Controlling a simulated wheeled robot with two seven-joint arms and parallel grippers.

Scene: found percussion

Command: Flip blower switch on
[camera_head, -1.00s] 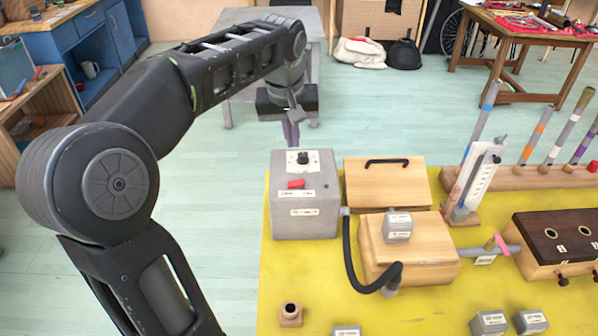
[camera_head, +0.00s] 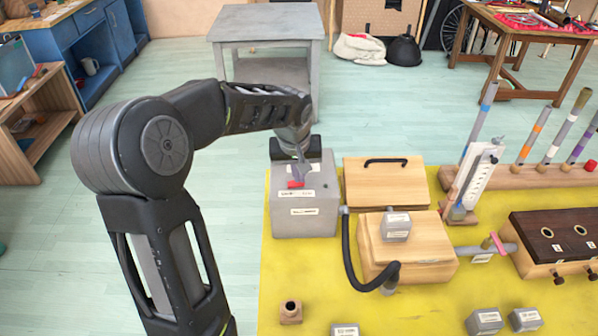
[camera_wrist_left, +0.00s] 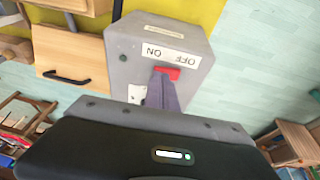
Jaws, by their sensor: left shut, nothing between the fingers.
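The blower is a grey box (camera_head: 306,222) at the left end of the yellow table, with a red switch (camera_head: 295,184) on its top. In the left wrist view the red switch (camera_wrist_left: 168,73) sits beside a white label reading OFF and ON, and its rocker lies nearer the OFF side or the middle; I cannot tell which exactly. My left gripper (camera_head: 301,174) is over the box top, its shut fingertips (camera_wrist_left: 165,85) right at the red switch, seemingly touching it. The fingers hide the knob behind the switch. My right gripper is not in view.
A wooden lid with a black handle (camera_head: 386,190) lies behind. A small wooden block (camera_head: 290,312) stands at the front.

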